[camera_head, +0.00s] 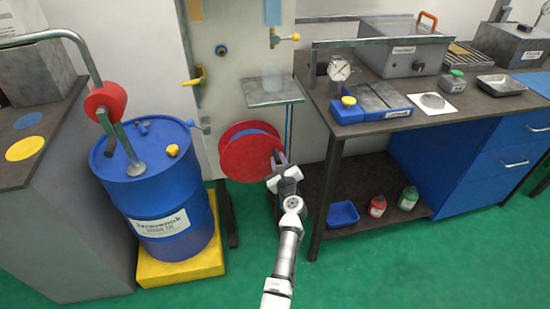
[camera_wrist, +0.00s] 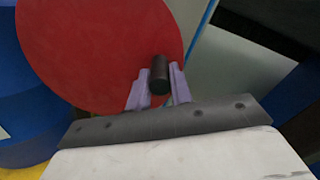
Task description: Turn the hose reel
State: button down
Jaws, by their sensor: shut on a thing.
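The hose reel (camera_head: 247,155) has red round side discs with a blue part showing between them, and it is mounted in front of the wall panel. Its red disc (camera_wrist: 95,50) fills the upper left of the wrist view. A dark cylindrical crank handle (camera_wrist: 160,72) sticks out from the disc near its lower right edge. My gripper (camera_wrist: 158,88) has its two pale purple fingers on either side of this handle and is shut on it. In the head view my gripper (camera_head: 280,165) is at the right side of the reel; the handle is mostly hidden there.
A blue drum (camera_head: 150,190) on a yellow base stands left of the reel. A small grey shelf (camera_head: 272,92) with a clear cup is above it. The workbench (camera_head: 360,122) is to the right, with a blue bin (camera_head: 342,213) and bottles on its lower shelf. Green floor lies in front.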

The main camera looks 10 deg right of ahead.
jog(key=m, duration=0.1)
jog(key=f+m, duration=0.1)
jog(key=shift+w+d+f+m, duration=0.1)
jog(key=shift+d+f+m, duration=0.15)
jog(key=shift+m, duration=0.05)
jog(key=shift+f+m, duration=0.9)
jog(key=shift+m, duration=0.3)
jog(key=shift+f, duration=0.1)
jog(key=c, duration=1.3)
grip_release()
jog(key=shift+f, duration=0.1)
jog(key=shift+o, duration=0.2)
jog(key=s, duration=1.4)
jog(key=shift+b, duration=0.3)
